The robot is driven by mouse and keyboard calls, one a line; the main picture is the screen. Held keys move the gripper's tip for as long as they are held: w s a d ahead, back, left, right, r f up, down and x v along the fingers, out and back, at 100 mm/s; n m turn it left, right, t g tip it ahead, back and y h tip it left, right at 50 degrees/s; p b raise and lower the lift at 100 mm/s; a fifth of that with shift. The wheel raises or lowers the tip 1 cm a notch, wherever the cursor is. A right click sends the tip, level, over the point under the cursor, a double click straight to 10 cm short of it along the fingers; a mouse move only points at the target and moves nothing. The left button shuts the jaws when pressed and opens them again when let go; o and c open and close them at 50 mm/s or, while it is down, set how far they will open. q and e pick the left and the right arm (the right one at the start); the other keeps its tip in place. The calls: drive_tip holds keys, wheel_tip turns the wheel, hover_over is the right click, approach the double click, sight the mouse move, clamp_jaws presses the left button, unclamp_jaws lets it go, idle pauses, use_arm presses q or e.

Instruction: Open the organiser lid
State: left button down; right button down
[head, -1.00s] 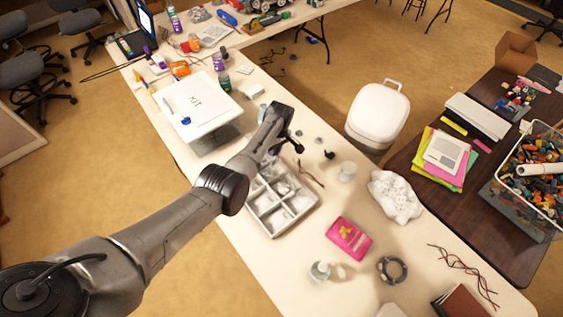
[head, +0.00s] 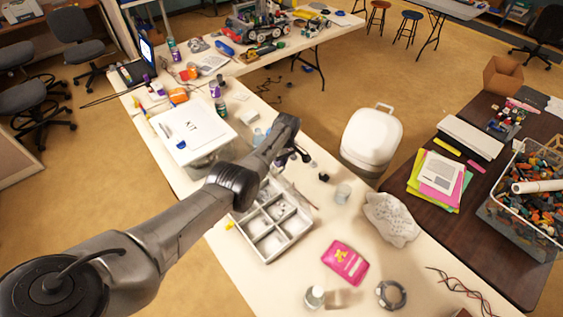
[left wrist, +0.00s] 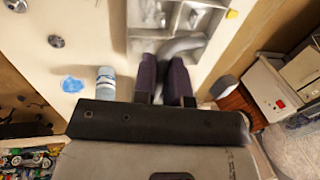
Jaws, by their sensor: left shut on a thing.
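The organiser (head: 273,222) is a pale grey tray with several compartments on the long white table. Its compartments show plainly, and I cannot make out the outline of its lid. My left gripper (head: 298,155) is at the organiser's far end, partly hidden by its own wrist. In the left wrist view the two dark fingers (left wrist: 163,62) are close together at the edge of the organiser (left wrist: 150,34). They are shut on what seems to be the lid's edge, which they mostly hide. My right gripper is not in view.
A white-lidded box (head: 193,130) stands left of the organiser. A white bin (head: 371,138) stands beyond the table.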

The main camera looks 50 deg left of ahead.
use_arm(q)
drive_tip(key=shift+w+d+f, duration=0.1)
drive_tip(key=shift+d+f, duration=0.1)
drive_tip(key=shift+f, duration=0.05)
drive_tip(key=c, duration=1.2)
unclamp_jaws()
drive_tip(key=shift+w+d+r, duration=0.15)
drive_tip(key=shift+w+r, duration=0.05)
drive_tip(key=shift+w, duration=0.15)
drive_tip(key=shift+o, duration=0.2)
drive_tip(key=shift+r, duration=0.15)
wheel_tip(320, 180, up, 13)
drive_tip(key=w, duration=0.2)
drive_tip(key=shift+w+r, duration=0.15)
drive_tip(key=shift+w, duration=0.05)
